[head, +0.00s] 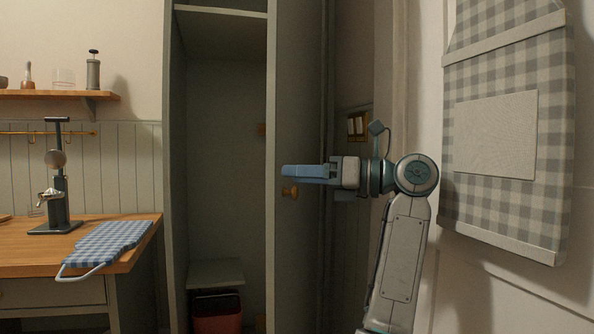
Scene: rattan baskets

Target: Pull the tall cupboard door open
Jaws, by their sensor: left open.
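The tall grey-green cupboard (172,170) stands in the middle of the view. Its door (295,270) is swung open on the right side, and the inside shows. A small round wooden knob (290,192) sits on the face of the door. My left gripper (296,171) is in front of that face, its blue fingers pointing left, just above the knob in the picture. It is open and seen from the side, and nothing shows between its fingers. I cannot tell whether it touches the door. My right gripper is out of view.
A red bin (216,313) stands at the cupboard's bottom, under a small grey ledge (215,274). A checked hanging (507,60) is on the right wall.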

